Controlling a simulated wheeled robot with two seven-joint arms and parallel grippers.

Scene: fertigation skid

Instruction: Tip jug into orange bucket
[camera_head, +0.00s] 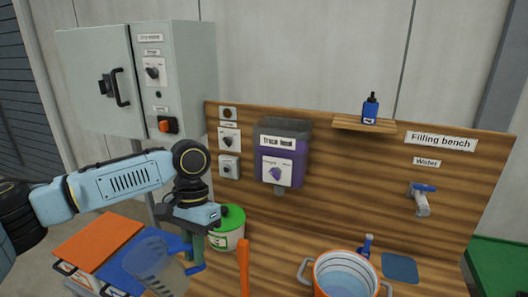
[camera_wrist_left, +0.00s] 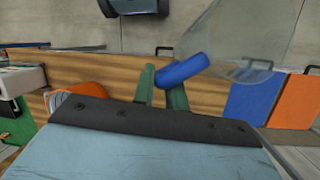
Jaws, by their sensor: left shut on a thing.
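A clear jug (camera_head: 154,264) with a blue handle (camera_head: 194,262) is at the lower left of the head view. My left gripper (camera_head: 193,240) is shut on the handle. In the left wrist view the blue handle (camera_wrist_left: 183,68) is at the green fingers (camera_wrist_left: 160,88), with the clear jug wall (camera_wrist_left: 238,35) beyond. The jug looks slightly tilted; I cannot make out its contents. The orange bucket (camera_head: 318,272), with an orange rim and side handles, stands on the bench to the right, apart from the jug. A pale bluish surface shows inside it. My right gripper is out of view.
An upright orange handle (camera_head: 243,268) stands between jug and bucket. A white tub with a green lid (camera_head: 228,238) is behind the gripper. A wooden backboard (camera_head: 345,185) closes off the rear.

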